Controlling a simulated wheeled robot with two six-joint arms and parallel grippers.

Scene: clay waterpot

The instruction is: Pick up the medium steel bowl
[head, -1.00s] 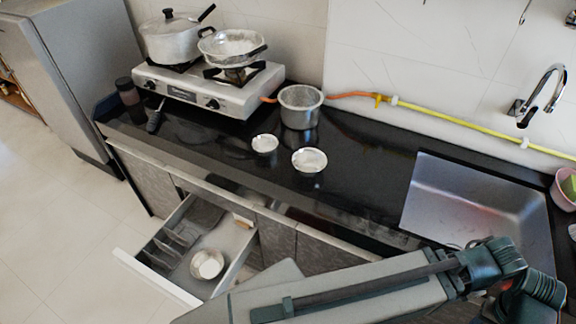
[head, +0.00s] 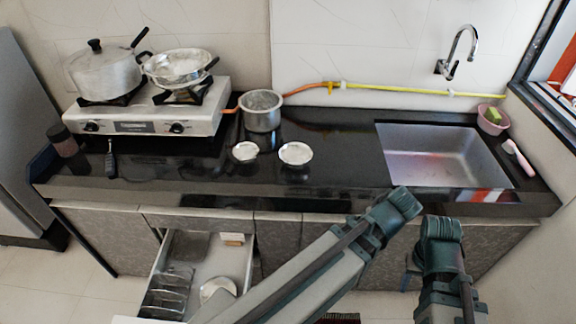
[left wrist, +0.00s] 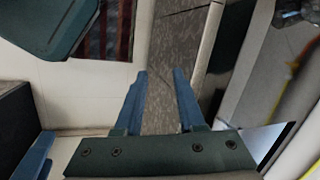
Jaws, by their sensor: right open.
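Two shallow steel bowls stand on the black counter. The left one (head: 245,151) looks smaller than the right one (head: 295,153). A third steel bowl (head: 213,287) lies in the open drawer, partly hidden by my arm; I cannot tell which is the medium one. My left gripper (left wrist: 160,88) is open and empty in the left wrist view, over a grey cabinet front. My right gripper (head: 410,270) is open, mostly hidden among my arm links in front of the cabinets in the head view. Both are away from the bowls.
The drawer (head: 232,265) sticks out below the counter, with a rack inside. A steel pot (head: 261,111) stands behind the bowls. A stove (head: 150,112) with pans is at left, a sink (head: 440,150) at right. The counter (head: 345,150) between bowls and sink is clear.

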